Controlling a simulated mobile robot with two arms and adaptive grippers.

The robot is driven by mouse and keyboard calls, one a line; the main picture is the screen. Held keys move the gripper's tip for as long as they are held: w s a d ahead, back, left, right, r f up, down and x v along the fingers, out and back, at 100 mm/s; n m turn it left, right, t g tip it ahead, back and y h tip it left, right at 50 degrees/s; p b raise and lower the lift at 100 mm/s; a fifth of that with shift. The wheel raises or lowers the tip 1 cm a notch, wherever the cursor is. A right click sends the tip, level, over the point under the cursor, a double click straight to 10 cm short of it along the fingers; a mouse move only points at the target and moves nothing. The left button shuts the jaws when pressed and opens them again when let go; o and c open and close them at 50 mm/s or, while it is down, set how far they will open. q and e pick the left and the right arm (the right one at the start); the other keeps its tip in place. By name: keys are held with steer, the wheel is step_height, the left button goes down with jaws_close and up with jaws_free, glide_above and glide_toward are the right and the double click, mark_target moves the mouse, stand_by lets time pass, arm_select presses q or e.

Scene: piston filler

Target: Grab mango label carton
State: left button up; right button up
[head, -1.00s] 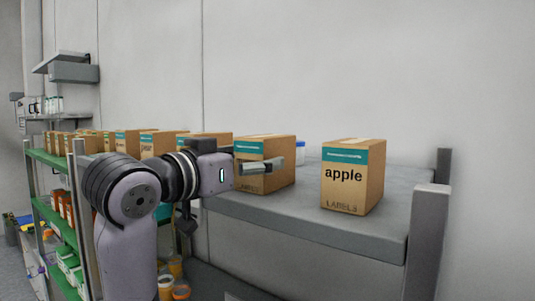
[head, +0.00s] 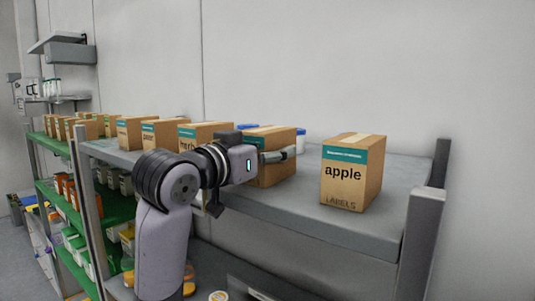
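A cardboard carton (head: 274,175) with a teal band stands on the grey shelf, left of the apple carton. My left arm and gripper cover most of its front, so its name is hidden and I cannot tell whether it is the mango one. No readable "mango" shows on any carton. My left gripper (head: 278,155) is at the upper front of this carton, pointing right. Its fingers are seen side-on; I cannot tell whether they touch the carton or how far apart they are. My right gripper is not in view.
The apple carton (head: 351,182) stands to the right with a gap between. A carton reading "herb" (head: 187,146) and several others stand left along the shelf (head: 310,218). A metal post (head: 423,230) rises at the right end. A blue-topped item is behind.

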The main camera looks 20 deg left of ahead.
arm_select(q)
steer(key=c, duration=1)
steer(key=shift+o, duration=0.2)
steer(key=shift+r, duration=0.15)
